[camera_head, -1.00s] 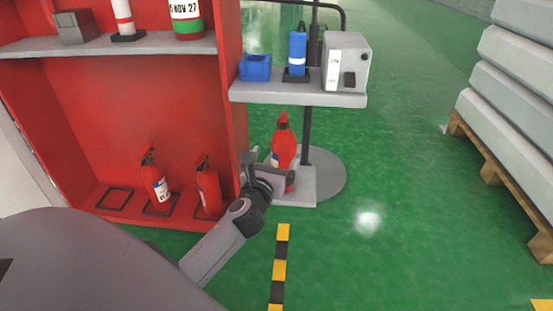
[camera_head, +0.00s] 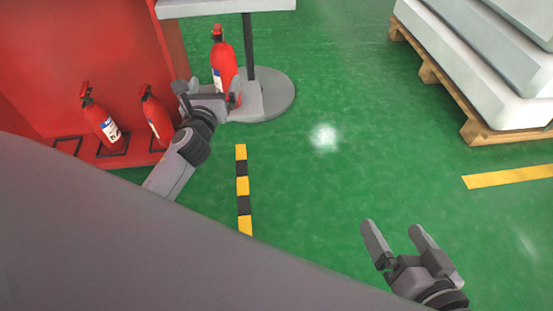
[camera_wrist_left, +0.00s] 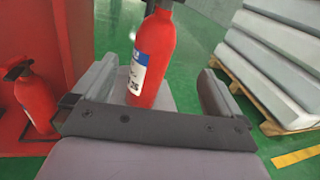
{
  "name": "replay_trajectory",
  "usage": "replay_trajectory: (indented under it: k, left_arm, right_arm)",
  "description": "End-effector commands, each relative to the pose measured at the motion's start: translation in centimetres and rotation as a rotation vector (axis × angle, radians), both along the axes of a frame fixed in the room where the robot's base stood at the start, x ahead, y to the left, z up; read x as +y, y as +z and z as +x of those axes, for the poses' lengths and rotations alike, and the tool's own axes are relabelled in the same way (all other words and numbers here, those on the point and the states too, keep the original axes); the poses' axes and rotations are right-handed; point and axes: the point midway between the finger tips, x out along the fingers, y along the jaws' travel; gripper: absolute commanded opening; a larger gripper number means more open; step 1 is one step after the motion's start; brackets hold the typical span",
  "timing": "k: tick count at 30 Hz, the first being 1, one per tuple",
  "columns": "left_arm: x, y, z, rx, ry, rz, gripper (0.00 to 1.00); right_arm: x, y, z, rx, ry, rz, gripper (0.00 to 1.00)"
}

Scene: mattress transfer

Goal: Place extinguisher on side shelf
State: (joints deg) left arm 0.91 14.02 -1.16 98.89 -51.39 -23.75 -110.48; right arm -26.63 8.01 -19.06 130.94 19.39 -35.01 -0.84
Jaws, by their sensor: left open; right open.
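A red fire extinguisher (camera_head: 223,62) with a white and blue label stands upright on the low grey side shelf (camera_head: 246,104) beside the red cabinet. In the left wrist view the same extinguisher (camera_wrist_left: 154,52) stands between the spread fingers of my left gripper (camera_wrist_left: 150,90), with space beside it. In the head view my left gripper (camera_head: 211,92) is at the lower part of the extinguisher. The extinguisher's top is cut off in the wrist view. My right gripper (camera_head: 402,236) is open and empty over the green floor at the lower right.
Two more extinguishers (camera_head: 101,121) (camera_head: 156,117) stand in the red cabinet (camera_head: 100,45), near an empty marked square (camera_head: 67,146). An upper grey shelf (camera_head: 225,7) is above the side shelf. Stacked grey mattresses on a wooden pallet (camera_head: 480,128) stand at the upper right. The middle floor is clear.

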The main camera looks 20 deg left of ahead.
Motion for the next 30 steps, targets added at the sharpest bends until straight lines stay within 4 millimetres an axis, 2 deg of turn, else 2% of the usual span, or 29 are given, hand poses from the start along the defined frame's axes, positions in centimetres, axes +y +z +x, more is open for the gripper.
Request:
replay_trajectory:
  k: [5, 9, 14, 21, 24, 29, 30]
  left_arm:
    - [-4.1, -2.1, -2.1, -0.042, -0.053, -0.483, 1.0]
    - [-8.6, -3.9, -4.7, -0.051, -0.066, -1.02, 1.0]
    - [-14.1, -5.1, -8.1, -0.015, -0.013, -1.637, 1.0]
    - [-22.1, -4.9, -14.1, 0.132, 0.255, -2.515, 1.0]
    - [-24.8, -4.1, -16.2, 0.207, 0.415, -2.793, 1.0]
    - [-27.3, -3.0, -18.5, 0.301, 0.629, -3.057, 1.0]
    - [-27.6, -2.9, -18.8, -0.308, -0.647, 3.023, 1.0]
  right_arm:
    - [0.0, -0.1, 0.0, 0.002, 0.001, -0.001, 1.0]
    - [0.0, -0.1, 0.0, 0.002, 0.001, -0.001, 1.0]
    - [0.0, -0.2, -0.1, 0.003, 0.001, -0.003, 1.0]
    - [-0.1, -0.2, -0.1, 0.004, 0.002, -0.004, 1.0]
    - [-0.1, -0.2, -0.1, 0.004, 0.002, -0.004, 1.0]
    - [-0.1, -0.2, -0.1, 0.004, 0.002, -0.004, 1.0]
    - [-0.1, -0.2, -0.1, 0.004, 0.002, -0.004, 1.0]
